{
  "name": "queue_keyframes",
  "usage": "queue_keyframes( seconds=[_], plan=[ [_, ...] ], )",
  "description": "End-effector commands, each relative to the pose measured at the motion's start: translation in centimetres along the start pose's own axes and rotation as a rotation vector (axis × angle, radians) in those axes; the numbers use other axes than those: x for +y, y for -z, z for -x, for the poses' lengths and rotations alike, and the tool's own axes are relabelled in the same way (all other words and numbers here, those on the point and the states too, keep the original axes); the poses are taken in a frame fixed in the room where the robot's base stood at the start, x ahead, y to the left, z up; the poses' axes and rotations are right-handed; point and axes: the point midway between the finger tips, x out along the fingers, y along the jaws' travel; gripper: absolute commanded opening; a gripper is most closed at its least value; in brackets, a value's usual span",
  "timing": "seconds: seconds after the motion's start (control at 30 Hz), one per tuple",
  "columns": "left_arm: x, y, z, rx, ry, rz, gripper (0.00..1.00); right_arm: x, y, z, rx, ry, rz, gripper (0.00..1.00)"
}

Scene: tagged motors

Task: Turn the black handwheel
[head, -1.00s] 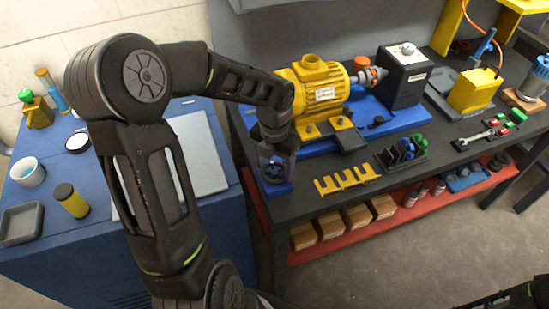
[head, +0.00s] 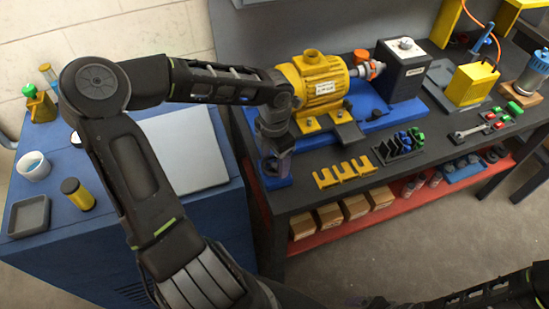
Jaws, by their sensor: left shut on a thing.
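The black handwheel (head: 271,167) is small and sits on a blue base at the left front of the dark workbench, mostly hidden by my left gripper. My left gripper (head: 273,160) points down over it, its fingers at the wheel, shut on it. The fingers are small and dark here, so their exact place on the rim is hard to see. A part of my right arm shows at the lower right edge; its gripper is not in view.
A yellow motor (head: 318,90) on a blue plate stands just right of my left gripper. A yellow slotted bracket (head: 345,172) and a black holder with green and blue pieces (head: 398,146) lie to the right. A blue cabinet (head: 85,235) with a grey panel stands left.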

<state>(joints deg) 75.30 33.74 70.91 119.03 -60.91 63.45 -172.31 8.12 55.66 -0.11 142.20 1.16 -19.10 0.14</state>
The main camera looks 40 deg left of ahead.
Motion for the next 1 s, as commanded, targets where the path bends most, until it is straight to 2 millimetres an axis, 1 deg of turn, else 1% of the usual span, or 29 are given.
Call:
queue_keyframes(
  seconds=[0.37, 0.4, 0.63, 0.87, 1.0],
  plan=[
    [0.07, 0.07, -0.04, 0.003, -0.003, -0.01, 0.27, 0.0, 0.0, -0.01, 0.0, 0.0, 0.0, 0.88],
    [0.06, 0.07, -0.05, 0.003, -0.003, -0.01, 0.7, 0.0, 0.0, -0.01, 0.0, 0.0, 0.0, 0.88],
    [0.02, 0.06, -0.04, 0.002, -0.001, -0.009, 0.89, 0.0, 0.0, -0.01, 0.0, 0.0, 0.0, 0.88],
    [-0.01, 0.04, -0.03, 0.002, -0.001, -0.008, 0.89, 0.0, 0.0, -0.01, 0.0, 0.0, 0.0, 0.88],
    [-0.01, 0.0, 0.3, 0.0, 0.0, -0.007, 0.89, 0.01, 0.0, -0.06, 0.0, 0.0, 0.0, 0.88]
  ],
)
